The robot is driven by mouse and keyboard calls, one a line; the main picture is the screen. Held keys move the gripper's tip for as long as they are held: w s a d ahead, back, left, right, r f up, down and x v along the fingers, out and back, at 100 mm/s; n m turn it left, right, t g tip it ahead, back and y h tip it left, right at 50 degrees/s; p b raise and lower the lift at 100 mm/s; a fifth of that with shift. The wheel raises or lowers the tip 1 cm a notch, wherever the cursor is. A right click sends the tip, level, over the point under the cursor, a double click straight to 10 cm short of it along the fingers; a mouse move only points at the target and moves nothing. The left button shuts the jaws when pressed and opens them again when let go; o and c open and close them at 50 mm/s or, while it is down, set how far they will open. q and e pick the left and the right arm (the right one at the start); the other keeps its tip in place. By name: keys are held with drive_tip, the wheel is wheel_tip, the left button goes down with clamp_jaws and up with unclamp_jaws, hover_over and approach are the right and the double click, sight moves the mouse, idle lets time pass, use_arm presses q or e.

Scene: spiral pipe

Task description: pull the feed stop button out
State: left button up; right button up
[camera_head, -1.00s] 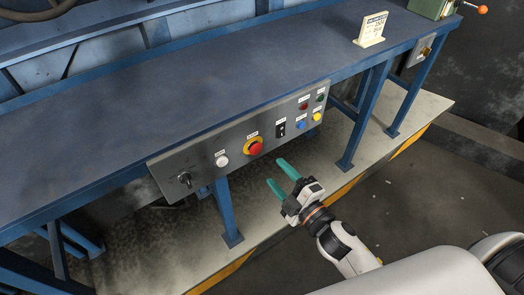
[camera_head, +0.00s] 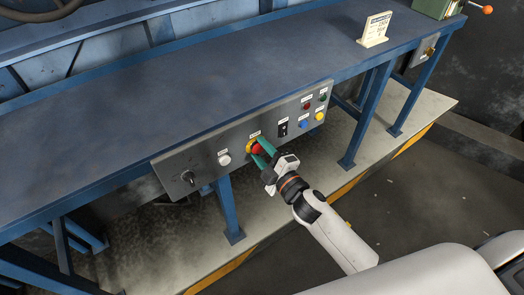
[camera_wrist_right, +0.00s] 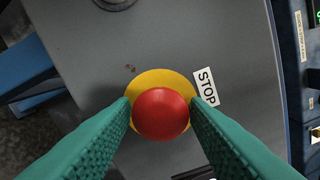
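The feed stop button (camera_head: 257,148) is a red mushroom head on a yellow round base, on the front of the grey control panel. In the right wrist view the red head (camera_wrist_right: 161,114) sits centred, beside a white STOP label (camera_wrist_right: 207,87). My right gripper (camera_head: 260,153) is at the button, its teal fingers on either side of the red head. In the right wrist view the fingertips (camera_wrist_right: 160,107) lie against both sides of the head, with almost no gap visible. My left gripper is not in view.
The grey panel (camera_head: 205,148) also carries a white button (camera_head: 224,160), a black rotary knob (camera_head: 188,178), a black switch (camera_head: 283,129) and several small coloured buttons to the right. The blue bench top (camera_head: 130,125) overhangs behind. Blue legs stand below; floor space in front is open.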

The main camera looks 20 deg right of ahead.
clamp_jaws()
drive_tip(key=shift+s+d, duration=0.1)
drive_tip(key=shift+s, duration=0.3)
drive_tip(key=shift+o, duration=2)
unclamp_jaws()
drive_tip(key=shift+s, duration=0.15)
drive_tip(key=b+v, duration=0.1)
drive_tip(key=v, duration=1)
drive_tip(key=shift+s, duration=0.35)
drive_tip(key=shift+d, duration=0.15)
